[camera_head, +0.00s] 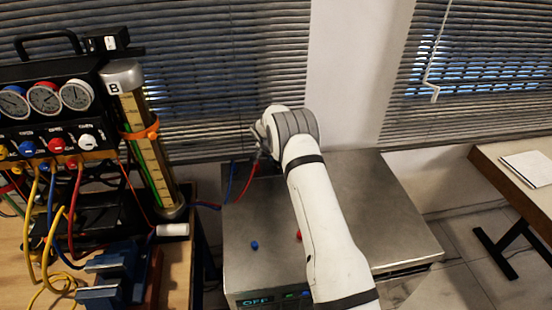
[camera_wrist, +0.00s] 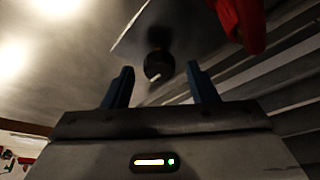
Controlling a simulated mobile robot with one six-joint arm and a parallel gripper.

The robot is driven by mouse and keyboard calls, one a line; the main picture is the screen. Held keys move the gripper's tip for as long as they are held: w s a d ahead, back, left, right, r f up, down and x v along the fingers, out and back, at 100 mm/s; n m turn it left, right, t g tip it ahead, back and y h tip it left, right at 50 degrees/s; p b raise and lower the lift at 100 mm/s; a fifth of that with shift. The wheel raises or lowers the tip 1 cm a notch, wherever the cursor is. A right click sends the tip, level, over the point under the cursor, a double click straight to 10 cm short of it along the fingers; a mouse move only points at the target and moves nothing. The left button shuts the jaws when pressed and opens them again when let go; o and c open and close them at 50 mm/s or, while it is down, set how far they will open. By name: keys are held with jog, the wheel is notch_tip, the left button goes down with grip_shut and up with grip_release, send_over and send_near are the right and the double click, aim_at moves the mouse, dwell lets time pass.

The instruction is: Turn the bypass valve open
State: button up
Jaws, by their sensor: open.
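In the wrist view, my gripper (camera_wrist: 160,86) is open, with its two dark fingers spread apart. A round black knob (camera_wrist: 158,66) with a white mark shows beyond and between the fingertips; it looks apart from both. I cannot tell for sure whether this knob is the bypass valve. The gauge panel carries a blue knob (camera_head: 27,148), a red knob (camera_head: 57,145) and a white knob (camera_head: 87,141).
A red part (camera_wrist: 240,22) hangs close at the wrist view's upper right. The steel cabinet (camera_head: 375,200) has a small blue piece (camera_head: 254,245) on top. Red and blue hoses (camera_head: 245,185) run behind my arm. A tall cylinder (camera_head: 150,150) stands left; a wooden table (camera_head: 520,175) stands right.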

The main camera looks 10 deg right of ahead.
jog(key=shift+f, duration=0.25)
jog(key=c, duration=1)
jog(key=shift+o, duration=0.2)
